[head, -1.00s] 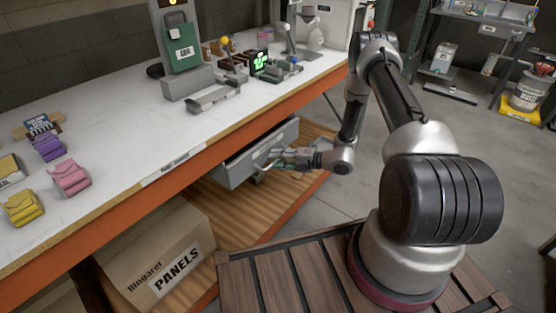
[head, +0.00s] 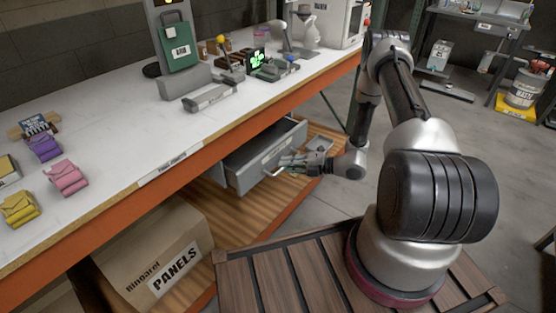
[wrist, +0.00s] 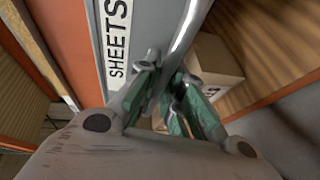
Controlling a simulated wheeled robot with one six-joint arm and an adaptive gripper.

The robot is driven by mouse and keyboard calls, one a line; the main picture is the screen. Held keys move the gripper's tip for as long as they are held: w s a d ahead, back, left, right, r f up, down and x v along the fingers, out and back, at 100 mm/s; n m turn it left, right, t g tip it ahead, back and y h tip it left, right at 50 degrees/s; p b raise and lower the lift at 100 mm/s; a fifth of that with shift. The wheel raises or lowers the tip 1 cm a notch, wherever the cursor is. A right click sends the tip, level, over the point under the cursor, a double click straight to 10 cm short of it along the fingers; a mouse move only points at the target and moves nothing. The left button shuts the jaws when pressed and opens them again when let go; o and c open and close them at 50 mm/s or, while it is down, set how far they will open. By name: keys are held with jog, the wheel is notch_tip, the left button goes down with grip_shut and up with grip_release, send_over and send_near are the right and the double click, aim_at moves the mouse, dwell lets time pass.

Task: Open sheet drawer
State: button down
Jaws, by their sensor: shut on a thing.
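The grey sheet drawer (head: 240,177) hangs under the workbench and stands partly pulled out, with its open top showing in the head view. Its front carries a white label reading "SHEETS" (wrist: 117,48) in the wrist view. A metal bar handle (wrist: 188,35) runs along the front. My gripper (head: 281,168) is at the drawer front in the head view. In the wrist view my gripper's green-padded fingers (wrist: 172,98) are shut around the handle. The fingers partly hide the handle.
The white bench top (head: 110,130) with its orange edge is above the drawer. A cardboard box marked "PANELS" (head: 140,250) sits on the wooden lower shelf (head: 205,205), left of the drawer. The grey floor (head: 320,205) is clear right of the shelf.

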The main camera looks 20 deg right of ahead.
jog(key=s+d, duration=0.9)
jog(key=s, duration=0.3)
jog(key=s+d, duration=0.9)
jog(key=s, duration=0.4)
jog(key=shift+d, duration=0.2)
jog(key=shift+s, duration=0.1)
jog(key=c, duration=1.5)
grip_release()
jog(key=shift+c, duration=0.2)
jog(key=v, duration=1.2)
